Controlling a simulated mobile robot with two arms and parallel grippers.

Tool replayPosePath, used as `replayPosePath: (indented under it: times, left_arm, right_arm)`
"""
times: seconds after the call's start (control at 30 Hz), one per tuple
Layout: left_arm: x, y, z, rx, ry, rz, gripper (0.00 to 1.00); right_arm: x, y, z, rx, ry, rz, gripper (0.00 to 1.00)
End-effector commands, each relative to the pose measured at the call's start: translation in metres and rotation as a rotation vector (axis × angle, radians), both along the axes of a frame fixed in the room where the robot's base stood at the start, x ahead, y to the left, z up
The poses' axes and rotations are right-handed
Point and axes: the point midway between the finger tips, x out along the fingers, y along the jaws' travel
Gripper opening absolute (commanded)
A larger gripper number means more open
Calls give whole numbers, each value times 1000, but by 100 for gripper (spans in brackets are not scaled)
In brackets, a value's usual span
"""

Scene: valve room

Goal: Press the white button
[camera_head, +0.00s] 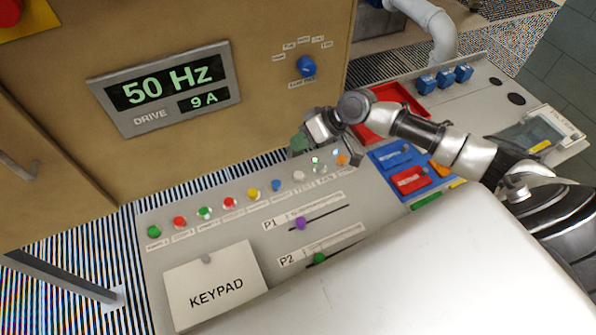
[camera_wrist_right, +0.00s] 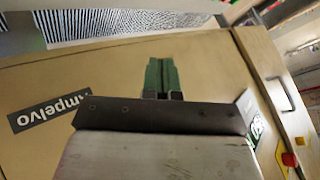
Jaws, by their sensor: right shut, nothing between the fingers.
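The white button (camera_head: 299,176) sits in the row of coloured buttons on the grey sloping panel (camera_head: 215,240), between a blue button (camera_head: 276,185) and a green one (camera_head: 315,162). My right gripper (camera_head: 298,143) shows just above and behind the white button in the head view, apart from it in the picture. Its green fingers are together and empty. In the right wrist view the gripper's shut green fingers (camera_wrist_right: 161,77) stand in front of a tan cabinet face, and the white button is not visible. My left gripper is out of view.
A tan cabinet (camera_head: 250,115) with a 50 Hz display (camera_head: 165,88) and a blue knob (camera_head: 306,66) stands behind the panel. Slider knobs (camera_head: 300,223) and a KEYPAD plate (camera_head: 214,285) lie in front of the buttons. A red tray (camera_head: 412,97) is at the right.

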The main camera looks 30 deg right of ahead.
Motion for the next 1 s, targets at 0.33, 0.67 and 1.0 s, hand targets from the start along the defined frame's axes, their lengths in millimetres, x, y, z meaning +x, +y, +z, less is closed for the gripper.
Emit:
replayPosePath:
  times: [0.33, 0.67, 1.0]
  left_arm:
    - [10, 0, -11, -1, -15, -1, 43]
    - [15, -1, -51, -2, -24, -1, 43]
    - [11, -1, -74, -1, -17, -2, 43]
  right_arm:
    - [0, 1, -12, -1, 0, 1, 0]
    - [0, 0, -57, 0, 1, 1, 0]
    - [0, 0, -88, 0, -1, 1, 0]
